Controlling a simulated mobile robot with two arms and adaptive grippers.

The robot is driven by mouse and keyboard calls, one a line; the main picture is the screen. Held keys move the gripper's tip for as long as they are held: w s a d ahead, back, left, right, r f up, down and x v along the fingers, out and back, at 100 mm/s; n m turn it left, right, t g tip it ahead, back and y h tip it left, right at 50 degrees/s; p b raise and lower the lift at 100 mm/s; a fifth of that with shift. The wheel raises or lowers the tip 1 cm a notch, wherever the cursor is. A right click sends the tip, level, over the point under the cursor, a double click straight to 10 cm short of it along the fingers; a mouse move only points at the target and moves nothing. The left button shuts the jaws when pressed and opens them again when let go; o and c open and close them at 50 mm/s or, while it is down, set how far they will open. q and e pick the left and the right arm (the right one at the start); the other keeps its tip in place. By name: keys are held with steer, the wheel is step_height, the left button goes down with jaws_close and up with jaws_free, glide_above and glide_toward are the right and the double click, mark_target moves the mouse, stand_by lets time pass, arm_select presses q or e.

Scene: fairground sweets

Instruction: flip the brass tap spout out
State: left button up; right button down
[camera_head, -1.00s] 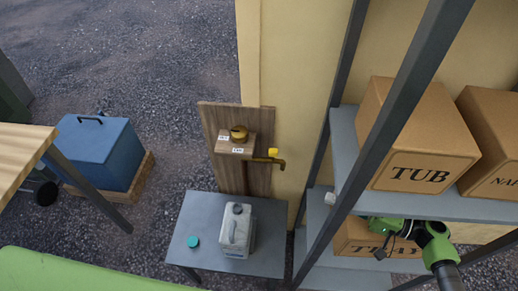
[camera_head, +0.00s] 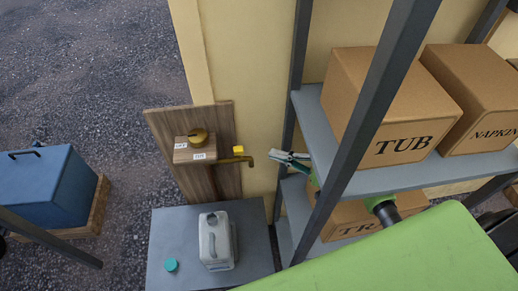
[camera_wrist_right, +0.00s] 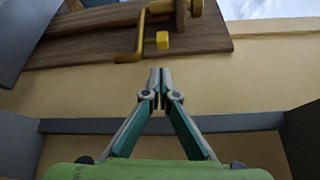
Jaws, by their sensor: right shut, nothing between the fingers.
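The brass tap spout (camera_head: 236,160) sticks out to the right from a wooden block (camera_head: 195,150) on an upright wooden board (camera_head: 228,182). Its end bends down, and a yellow knob (camera_head: 239,149) sits just above it. A round brass piece (camera_head: 198,136) is on top of the block. My right gripper (camera_head: 272,155) is shut and empty, just right of the spout's end and apart from it. In the right wrist view the shut fingertips (camera_wrist_right: 160,74) point toward the spout (camera_wrist_right: 138,42) and the yellow knob (camera_wrist_right: 162,40). My left gripper is not in view.
A grey table (camera_head: 165,228) below the tap holds a grey jerrycan (camera_head: 216,245) and a teal cap (camera_head: 171,265). A metal shelf (camera_head: 345,130) with cardboard boxes (camera_head: 385,105) stands close on the right. A blue box (camera_head: 45,188) is at the left.

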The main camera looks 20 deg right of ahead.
mark_target(231, 159)
steer(key=x, duration=0.9)
steer(key=shift+w+a, duration=0.15)
steer(key=shift+a, duration=0.05)
steer(key=shift+s+p, duration=0.2)
steer(key=shift+p, duration=0.15)
